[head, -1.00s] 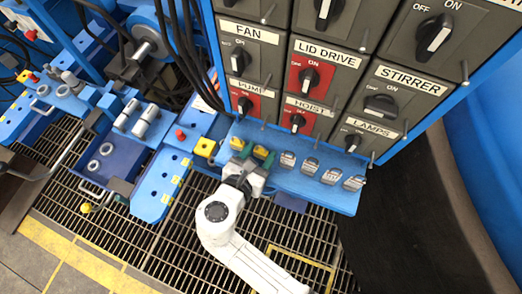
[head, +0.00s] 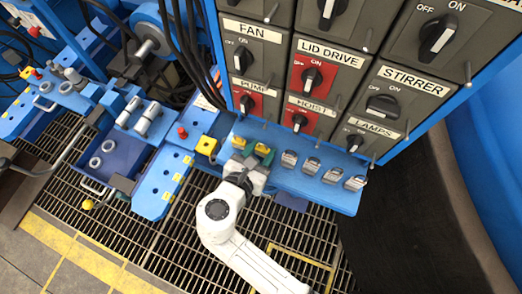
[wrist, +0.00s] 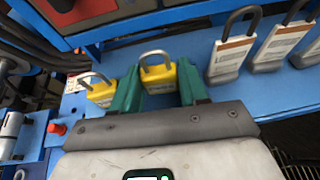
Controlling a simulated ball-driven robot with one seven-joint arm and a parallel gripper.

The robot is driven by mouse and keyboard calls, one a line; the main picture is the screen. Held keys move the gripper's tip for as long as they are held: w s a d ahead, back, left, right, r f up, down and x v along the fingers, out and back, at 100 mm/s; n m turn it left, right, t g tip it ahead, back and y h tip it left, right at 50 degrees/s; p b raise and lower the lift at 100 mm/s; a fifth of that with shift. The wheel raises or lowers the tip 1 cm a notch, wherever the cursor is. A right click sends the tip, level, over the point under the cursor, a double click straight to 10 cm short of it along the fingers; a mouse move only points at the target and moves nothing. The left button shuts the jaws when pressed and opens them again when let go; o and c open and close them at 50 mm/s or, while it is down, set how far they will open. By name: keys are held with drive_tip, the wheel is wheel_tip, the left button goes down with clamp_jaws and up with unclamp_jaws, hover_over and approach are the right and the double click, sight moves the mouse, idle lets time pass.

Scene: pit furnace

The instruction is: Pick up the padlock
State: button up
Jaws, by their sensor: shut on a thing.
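A yellow padlock (wrist: 158,73) with a grey shackle stands on the blue shelf (wrist: 205,48). It sits between the two green fingers of my gripper (wrist: 159,84), which is shut on its body from both sides. In the head view this padlock (head: 262,149) shows as a small yellow patch between the fingers (head: 260,153). A second yellow padlock (wrist: 100,90) stands just left of the left finger, outside the grip. I cannot tell whether the held padlock is clear of the shelf.
Several grey-and-white padlocks (wrist: 232,52) stand in a row to the right on the shelf. The switch panel (head: 318,70) rises right behind. A red button (wrist: 56,128) and a yellow block (head: 207,146) are to the left. Open grating lies below.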

wheel_tip(320, 180, up, 2)
drive_tip(key=shift+r, duration=0.25)
drive_tip(key=s+d+r+p, duration=0.2)
drive_tip(key=s+r, duration=0.7)
drive_tip(key=s, duration=0.5)
drive_tip(key=shift+r, duration=0.4)
drive_tip(key=shift+w+d, duration=0.1)
